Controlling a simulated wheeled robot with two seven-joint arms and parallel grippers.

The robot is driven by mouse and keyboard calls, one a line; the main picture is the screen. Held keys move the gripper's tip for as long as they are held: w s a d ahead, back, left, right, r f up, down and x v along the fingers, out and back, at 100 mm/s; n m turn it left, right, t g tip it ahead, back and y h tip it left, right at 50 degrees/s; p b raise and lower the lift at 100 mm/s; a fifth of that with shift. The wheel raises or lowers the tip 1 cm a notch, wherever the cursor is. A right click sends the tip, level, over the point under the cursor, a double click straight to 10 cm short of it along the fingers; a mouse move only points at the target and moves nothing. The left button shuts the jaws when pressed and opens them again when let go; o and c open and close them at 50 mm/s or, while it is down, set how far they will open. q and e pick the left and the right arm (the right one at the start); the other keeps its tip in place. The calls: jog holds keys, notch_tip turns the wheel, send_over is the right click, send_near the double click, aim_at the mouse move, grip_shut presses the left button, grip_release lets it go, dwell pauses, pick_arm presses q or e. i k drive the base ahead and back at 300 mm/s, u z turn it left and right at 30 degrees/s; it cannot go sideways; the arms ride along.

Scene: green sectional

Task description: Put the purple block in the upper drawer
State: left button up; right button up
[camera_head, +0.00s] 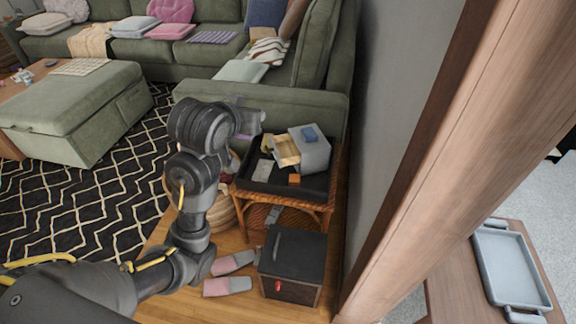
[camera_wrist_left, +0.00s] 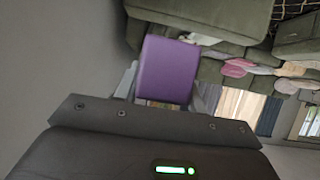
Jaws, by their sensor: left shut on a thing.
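The purple block (camera_wrist_left: 168,70) fills the space between the fingers of my left gripper (camera_wrist_left: 166,88) in the left wrist view. In the head view my left gripper (camera_head: 248,124) is shut on it, with only a thin purple sliver showing. The gripper is up and to the left of a small grey drawer cabinet (camera_head: 315,154). A pale wooden drawer (camera_head: 286,150) of this cabinet is pulled out toward the left. Whether anything lies inside it is too small to tell. My right gripper is not in view.
The cabinet stands in a dark tray (camera_head: 255,188) on a wicker side table (camera_head: 283,210). A blue object (camera_head: 309,134) lies on the cabinet; an orange block (camera_head: 294,180) and a pale card (camera_head: 263,170) lie in the tray. The green sofa (camera_head: 325,101) is behind; a wall (camera_head: 384,100) is right.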

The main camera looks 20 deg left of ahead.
aim_at(283, 153)
jog(key=k, duration=0.55)
jog(key=u, duration=2.3)
jog(key=i, duration=1.5)
jog(key=z, duration=3.3)
jog(key=i, duration=0.5)
jog(key=z, duration=0.05)
